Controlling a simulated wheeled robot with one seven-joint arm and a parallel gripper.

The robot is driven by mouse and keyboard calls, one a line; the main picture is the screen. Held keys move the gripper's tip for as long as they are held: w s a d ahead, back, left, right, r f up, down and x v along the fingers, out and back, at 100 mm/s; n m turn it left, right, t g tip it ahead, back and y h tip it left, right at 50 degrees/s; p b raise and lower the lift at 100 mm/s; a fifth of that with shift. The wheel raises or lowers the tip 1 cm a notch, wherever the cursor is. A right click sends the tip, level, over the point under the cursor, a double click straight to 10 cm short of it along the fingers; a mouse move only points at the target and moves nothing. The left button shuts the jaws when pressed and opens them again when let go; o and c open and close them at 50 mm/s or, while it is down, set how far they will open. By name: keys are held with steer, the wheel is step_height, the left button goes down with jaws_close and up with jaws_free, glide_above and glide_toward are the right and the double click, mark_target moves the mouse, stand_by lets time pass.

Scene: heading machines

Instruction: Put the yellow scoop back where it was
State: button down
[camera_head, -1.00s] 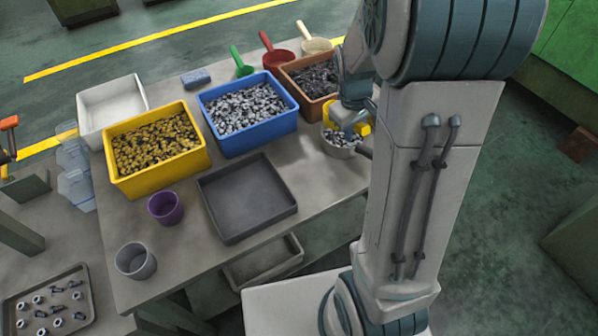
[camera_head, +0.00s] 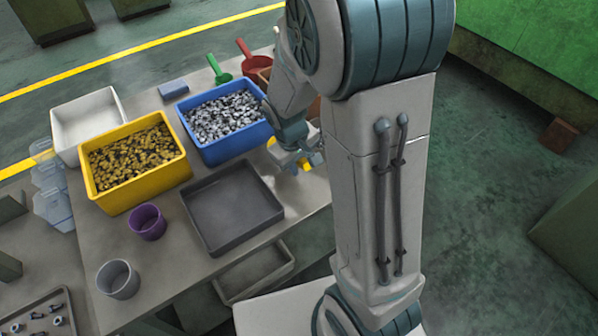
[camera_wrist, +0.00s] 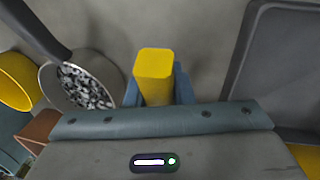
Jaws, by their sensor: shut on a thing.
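My gripper (camera_wrist: 158,92) is shut on a yellow block-like handle (camera_wrist: 154,70), which I take as the yellow scoop's handle. In the head view my gripper (camera_head: 294,157) hangs just right of the dark tray, with bits of yellow beside it. A round yellow piece (camera_wrist: 14,82) is cut off at the left edge of the wrist view; I cannot tell whether it belongs to the same scoop. A round metal pot of metal parts (camera_wrist: 84,86) lies between them in the picture, with a dark handle (camera_wrist: 38,32). My arm hides the pot in the head view.
The dark tray (camera_head: 230,240) is empty. A blue bin (camera_head: 225,152) and a yellow bin (camera_head: 140,198) hold parts. A green scoop (camera_head: 218,70) and red scoop (camera_head: 246,50) lie at the back. A purple cup (camera_head: 147,222) and grey cup (camera_head: 118,280) stand in front.

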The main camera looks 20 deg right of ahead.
steer(key=shift+a+x, duration=0.15)
steer(key=shift+x, duration=0.75)
steer(key=shift+a+x, duration=0.15)
steer(key=shift+x, duration=0.75)
steer(key=shift+s+f, duration=0.15)
steer(key=shift+s, duration=0.05)
steer(key=shift+f, duration=0.15)
steer(key=c, duration=1.3)
jaws_free()
steer(key=shift+o, duration=0.2)
steer(key=w+v, duration=0.1)
steer(key=v, duration=1)
steer(key=s+d+r+m+y, duration=0.1)
steer(key=s+r+m, duration=0.1)
steer(key=s+r, duration=0.2)
steer(key=s+d+r+m+t+y+p, duration=0.1)
steer(key=s+r, duration=0.3)
steer(key=s, duration=0.5)
steer(key=shift+s+r+m, duration=0.3)
steer(key=shift+m, duration=0.6)
